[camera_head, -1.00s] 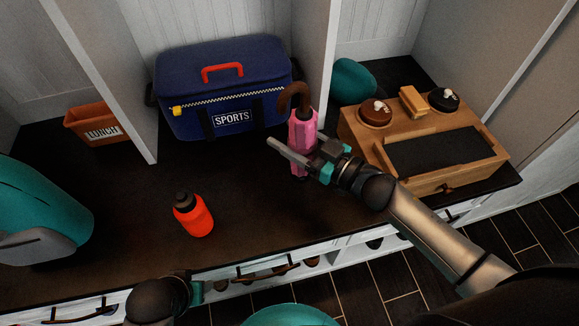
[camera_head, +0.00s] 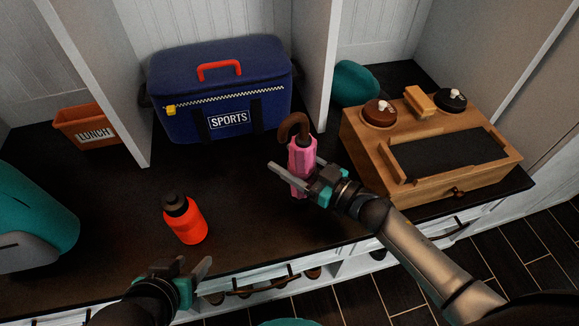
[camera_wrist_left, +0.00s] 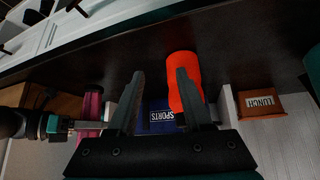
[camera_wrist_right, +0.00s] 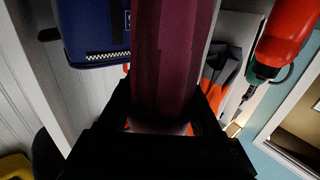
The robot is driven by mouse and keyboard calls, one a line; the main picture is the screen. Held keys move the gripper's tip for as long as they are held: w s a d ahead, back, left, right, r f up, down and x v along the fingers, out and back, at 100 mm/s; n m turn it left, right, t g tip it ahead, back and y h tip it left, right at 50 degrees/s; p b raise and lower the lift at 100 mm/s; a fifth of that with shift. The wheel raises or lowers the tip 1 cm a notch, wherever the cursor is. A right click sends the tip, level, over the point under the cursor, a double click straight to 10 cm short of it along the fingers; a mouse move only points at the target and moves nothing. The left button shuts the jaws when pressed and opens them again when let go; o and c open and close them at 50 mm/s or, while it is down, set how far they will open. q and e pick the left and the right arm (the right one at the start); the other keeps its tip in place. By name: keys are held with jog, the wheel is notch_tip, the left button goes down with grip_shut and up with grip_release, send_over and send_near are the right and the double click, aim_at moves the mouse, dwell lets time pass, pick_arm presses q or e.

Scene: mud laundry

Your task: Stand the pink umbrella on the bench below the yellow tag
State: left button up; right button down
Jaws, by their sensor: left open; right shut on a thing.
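The pink umbrella (camera_head: 302,158) is roughly upright, its brown hooked handle at the top, right of the front of the sports bag. My right gripper (camera_head: 298,180) is shut on its body. Whether its lower end touches the bench (camera_head: 245,205) is hidden. It fills the middle of the right wrist view (camera_wrist_right: 172,60) and shows at the left of the left wrist view (camera_wrist_left: 92,106). A small yellow tag (camera_head: 171,110) hangs at the left end of the bag's zipper. My left gripper (camera_head: 195,270) is open and empty at the bench's front edge, near the orange bottle.
The blue sports bag (camera_head: 220,90) stands at the back. The orange bottle (camera_head: 186,222) stands toward the front. An orange lunch bin (camera_head: 88,128) is at the left, a wooden box (camera_head: 450,178) at the right, a teal item (camera_head: 30,225) at the left edge. Bare bench lies between bottle and umbrella.

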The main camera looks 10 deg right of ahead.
pick_arm(q)
jog(key=shift+w+d+f+t+h+b, duration=0.15)
jog(key=shift+w+d+t+h+b, duration=0.15)
jog(key=shift+w+d+t, duration=0.55)
jog(key=shift+d+t, duration=0.15)
jog(key=shift+d, duration=0.2)
pick_arm(e)
jog(key=shift+f, duration=0.75)
pick_arm(q)
jog(key=shift+h, duration=0.3)
jog(key=shift+d, duration=0.1)
pick_arm(e)
jog(key=shift+f, duration=0.15)
jog(key=shift+c, duration=0.3)
grip_release()
pick_arm(q)
jog(key=shift+w, duration=0.1)
